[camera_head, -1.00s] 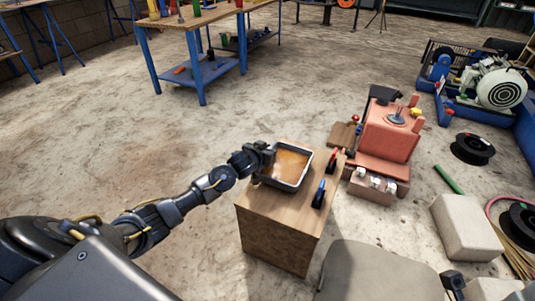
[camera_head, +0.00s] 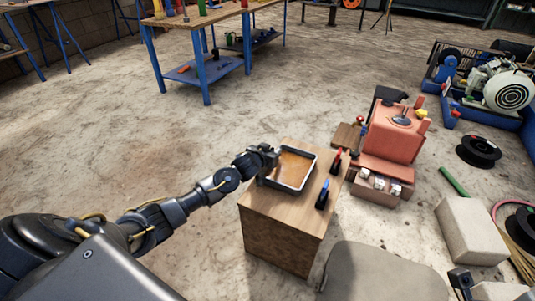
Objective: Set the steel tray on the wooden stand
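The steel tray (camera_head: 297,183) is a shallow dark-rimmed pan with an orange-brown inside. It is at the top of the wooden stand (camera_head: 285,211), a box with a light wood top, and looks level. I cannot tell whether its base touches the wood. My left gripper (camera_head: 268,158) is at the tray's left rim, with its fingers at the edge. The fingertips are too small and dark to show clearly whether they close on the rim. Part of my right arm shows at the lower right edge (camera_head: 461,279), but its fingers cannot be made out.
A red-handled tool (camera_head: 336,162) and a blue-handled tool (camera_head: 322,195) stand on the stand's right side. The red jaw crusher (camera_head: 393,140) is to the right. A grey seat (camera_head: 385,272) is in front, and pale blocks (camera_head: 470,231) lie right. The floor left of the stand is clear.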

